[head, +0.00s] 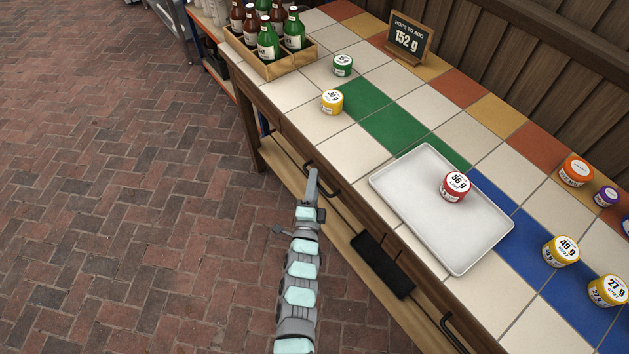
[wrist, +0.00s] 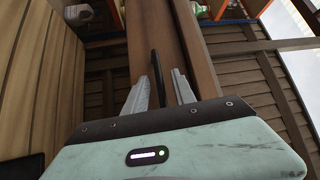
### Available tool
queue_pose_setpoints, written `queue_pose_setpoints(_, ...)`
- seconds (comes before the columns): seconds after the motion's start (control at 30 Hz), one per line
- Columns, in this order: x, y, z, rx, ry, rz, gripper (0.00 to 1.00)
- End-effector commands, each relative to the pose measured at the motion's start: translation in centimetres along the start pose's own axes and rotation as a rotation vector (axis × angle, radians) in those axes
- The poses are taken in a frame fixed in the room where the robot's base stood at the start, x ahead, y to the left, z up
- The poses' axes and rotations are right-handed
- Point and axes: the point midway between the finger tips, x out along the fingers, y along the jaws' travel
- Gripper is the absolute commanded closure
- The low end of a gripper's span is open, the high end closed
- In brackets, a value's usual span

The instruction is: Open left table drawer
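The wooden table (head: 288,131) has a left drawer with a dark bar handle (head: 333,188) on its front. The drawer front looks flush with the table edge, as far as I can see. My gripper (head: 313,186) is at this handle and covers part of it in the head view. In the wrist view my gripper (wrist: 161,90) has its two fingers apart, with the black handle (wrist: 155,72) between them, closer to the left finger. I cannot tell whether either finger touches the handle.
A second dark handle (head: 452,334) is on the front at lower right. A white tray (head: 399,209) with a red-rimmed jar (head: 455,187) stands on the tiled top. A bottle crate (head: 283,68) is at the far end. Brick floor left of the table is clear.

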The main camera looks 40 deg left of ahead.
Motion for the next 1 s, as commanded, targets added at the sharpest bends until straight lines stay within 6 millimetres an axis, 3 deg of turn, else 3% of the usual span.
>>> queue_pose_setpoints(0.33,0.62,0.0,0.01,0.0,0.0,0.0,0.69)
queue_pose_setpoints(0.7,0.61,-0.02,0.01,0.0,0.0,0.0,0.99)
queue_pose_setpoints(1.0,0.61,-0.01,0.01,0.0,0.0,0.0,1.0)
